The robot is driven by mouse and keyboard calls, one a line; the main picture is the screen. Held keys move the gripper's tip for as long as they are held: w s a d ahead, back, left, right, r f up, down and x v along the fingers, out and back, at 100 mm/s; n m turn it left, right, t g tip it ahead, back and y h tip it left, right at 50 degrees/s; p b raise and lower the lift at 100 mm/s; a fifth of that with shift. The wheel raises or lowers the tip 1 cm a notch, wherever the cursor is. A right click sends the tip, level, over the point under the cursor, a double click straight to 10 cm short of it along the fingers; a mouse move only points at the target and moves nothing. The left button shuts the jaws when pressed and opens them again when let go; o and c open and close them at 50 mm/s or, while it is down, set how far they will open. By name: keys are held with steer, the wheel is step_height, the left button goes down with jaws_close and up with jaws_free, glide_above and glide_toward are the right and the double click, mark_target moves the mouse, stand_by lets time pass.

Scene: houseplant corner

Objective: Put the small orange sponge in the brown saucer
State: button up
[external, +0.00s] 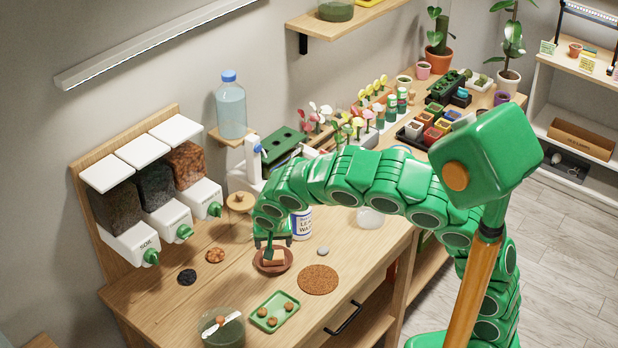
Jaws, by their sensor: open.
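The brown saucer (286,267) lies on the wooden bench, left of the round cork mat. A small orange-brown block, which looks like the sponge (274,259), sits in the saucer. My gripper (271,250) points down just above the saucer, with its jaws open. A green finger shows right at the block, and I cannot tell whether it touches it. The far side of the saucer is partly hidden by my gripper.
The cork mat (318,280), a grey stone (323,251) and a green tray (264,315) with several small brown pieces lie nearby. A glass bowl (222,333) stands at the front. A white bottle (302,225) stands behind my gripper. Soil dispensers (164,217) line the wall.

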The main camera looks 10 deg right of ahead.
steer(key=shift+v, duration=1.35)
